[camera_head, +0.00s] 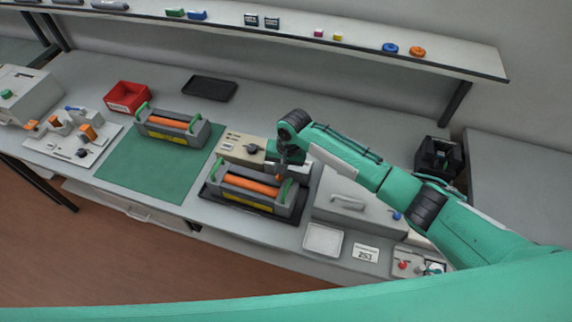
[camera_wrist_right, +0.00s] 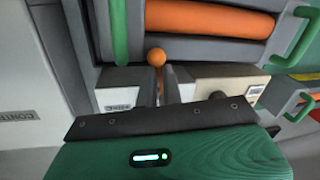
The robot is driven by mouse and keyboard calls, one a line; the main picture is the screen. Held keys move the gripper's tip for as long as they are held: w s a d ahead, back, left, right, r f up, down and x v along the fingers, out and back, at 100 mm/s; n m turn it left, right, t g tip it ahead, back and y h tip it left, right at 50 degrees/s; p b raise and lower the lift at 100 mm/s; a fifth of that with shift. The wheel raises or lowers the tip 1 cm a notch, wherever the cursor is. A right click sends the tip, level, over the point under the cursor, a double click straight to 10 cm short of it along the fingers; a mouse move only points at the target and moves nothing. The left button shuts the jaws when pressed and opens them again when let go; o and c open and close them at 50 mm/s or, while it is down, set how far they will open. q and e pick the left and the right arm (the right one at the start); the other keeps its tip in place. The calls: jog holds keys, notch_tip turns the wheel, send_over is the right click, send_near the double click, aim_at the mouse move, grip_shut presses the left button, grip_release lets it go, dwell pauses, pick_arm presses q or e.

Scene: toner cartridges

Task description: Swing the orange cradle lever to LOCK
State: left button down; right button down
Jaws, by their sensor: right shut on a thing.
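The orange cradle lever (camera_wrist_right: 156,57) has a round knob, and its stem runs between the fingers of my right gripper (camera_wrist_right: 172,84), which is shut on it. In the head view the right gripper (camera_head: 281,171) reaches down at the back right of the grey toner cartridge (camera_head: 246,199). That cartridge has an orange roller (camera_head: 250,186) and green end handles, and sits in the dark cradle (camera_head: 209,190). Part of the lever is hidden by the gripper, and I cannot read a LOCK mark. My left gripper is not in view.
A beige block (camera_head: 232,146) with a black knob stands behind the cradle. A grey lidded box (camera_head: 345,205) is close on its right. A second cartridge (camera_head: 173,128) lies on the green mat (camera_head: 125,168) at left. A shelf (camera_head: 350,45) runs above the back.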

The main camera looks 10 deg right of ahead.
jog(key=c, duration=1.6)
grip_release()
jog(key=shift+o, duration=0.2)
